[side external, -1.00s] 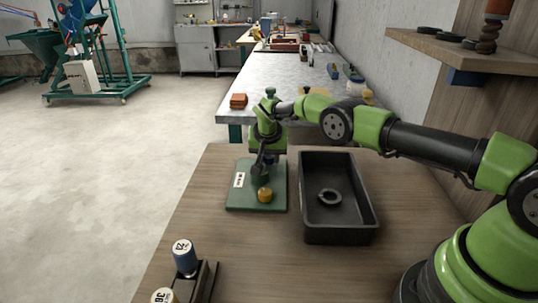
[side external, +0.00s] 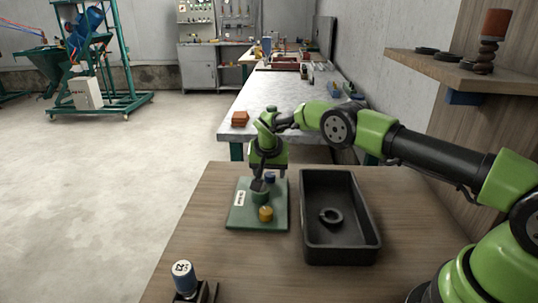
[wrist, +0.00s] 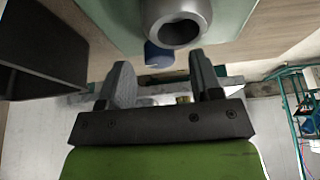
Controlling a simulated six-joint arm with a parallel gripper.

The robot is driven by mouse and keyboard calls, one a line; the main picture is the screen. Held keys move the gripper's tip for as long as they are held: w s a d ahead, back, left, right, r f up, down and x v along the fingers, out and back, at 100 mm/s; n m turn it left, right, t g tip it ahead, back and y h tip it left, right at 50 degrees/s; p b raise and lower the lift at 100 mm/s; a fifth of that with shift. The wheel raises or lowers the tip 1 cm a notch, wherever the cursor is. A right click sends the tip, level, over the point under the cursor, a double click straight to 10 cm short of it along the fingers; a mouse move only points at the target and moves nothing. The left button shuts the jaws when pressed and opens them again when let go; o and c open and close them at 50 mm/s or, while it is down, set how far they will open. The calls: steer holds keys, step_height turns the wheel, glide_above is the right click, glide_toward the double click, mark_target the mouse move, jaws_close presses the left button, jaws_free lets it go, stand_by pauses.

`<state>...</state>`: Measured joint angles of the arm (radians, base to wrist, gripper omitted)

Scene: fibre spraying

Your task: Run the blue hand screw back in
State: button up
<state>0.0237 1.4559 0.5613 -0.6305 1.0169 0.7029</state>
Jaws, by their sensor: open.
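A green base plate (side external: 245,216) lies on the wooden table. My gripper (side external: 258,183) is low over the back of the plate, close to the blue screw and the cylinder. In the wrist view my gripper (wrist: 165,76) is open, its two fingers apart with nothing held. The blue screw (wrist: 157,56) shows just ahead of the fingertips, partly hidden by a grey hollow round end (wrist: 176,30).
A black tray (side external: 313,250) with a dark ring (side external: 330,216) inside stands right of the plate; its wall (wrist: 40,50) also shows in the wrist view. A blue numbered cylinder (side external: 183,276) stands in a holder at the front left. The table between is clear.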

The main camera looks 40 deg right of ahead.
steer(key=v, duration=0.8)
steer(key=shift+s+r, duration=0.1)
steer(key=shift+r, duration=0.05)
steer(key=s+a+r+n+t+y, duration=0.1)
steer(key=s+r, duration=0.5)
steer(key=r, duration=0.3)
steer(key=s+a+r+n+t+y, duration=0.1)
steer(key=s+a+r+y, duration=0.1)
steer(key=s+r, duration=0.65)
steer(key=s+a+r+n+t+y, duration=0.1)
steer(key=s, duration=0.8)
steer(key=s+a+r+n+t+y, duration=0.1)
steer(key=s+a+n, duration=0.1)
steer(key=s, duration=0.7)
steer(key=shift+s, duration=0.2)
steer(key=shift+r, duration=0.15)
